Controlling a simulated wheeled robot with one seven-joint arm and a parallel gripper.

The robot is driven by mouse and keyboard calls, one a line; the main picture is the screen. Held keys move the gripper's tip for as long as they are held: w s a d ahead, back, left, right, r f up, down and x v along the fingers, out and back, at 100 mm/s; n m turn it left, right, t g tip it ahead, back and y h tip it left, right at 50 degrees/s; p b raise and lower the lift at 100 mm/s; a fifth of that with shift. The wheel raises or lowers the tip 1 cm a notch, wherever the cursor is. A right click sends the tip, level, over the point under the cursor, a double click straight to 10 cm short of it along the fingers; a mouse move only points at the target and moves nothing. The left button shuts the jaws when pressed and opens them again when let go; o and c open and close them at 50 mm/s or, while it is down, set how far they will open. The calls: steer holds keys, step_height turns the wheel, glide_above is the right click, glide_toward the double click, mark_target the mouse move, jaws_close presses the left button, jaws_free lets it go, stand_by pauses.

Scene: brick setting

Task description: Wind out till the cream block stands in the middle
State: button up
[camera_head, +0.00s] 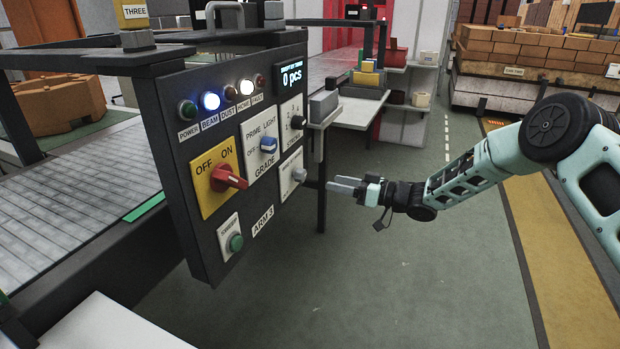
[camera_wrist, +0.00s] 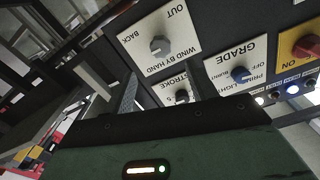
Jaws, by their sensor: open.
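The grey wind-by-hand knob (camera_head: 299,174) sits on a white plate (camera_head: 287,184) at the lower right of the dark control panel (camera_head: 180,130). In the wrist view the same knob (camera_wrist: 160,45) shows clearly, with OUT and BACK printed on its plate (camera_wrist: 185,25). My gripper (camera_head: 336,186) is open, just right of the knob with its fingers pointing at the panel, and looks apart from it. I cannot pick out the cream block with certainty.
Close to the wind knob are the stroke knob (camera_head: 296,122), the blue-handled grade knob (camera_head: 268,145), the red OFF/ON switch (camera_head: 229,178) and a green button (camera_head: 236,243). A display (camera_head: 292,77) reads 0 pcs. The green floor (camera_head: 400,280) below my gripper is clear.

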mark_target(304, 176)
steer(key=x, duration=0.9)
steer(key=c, duration=1)
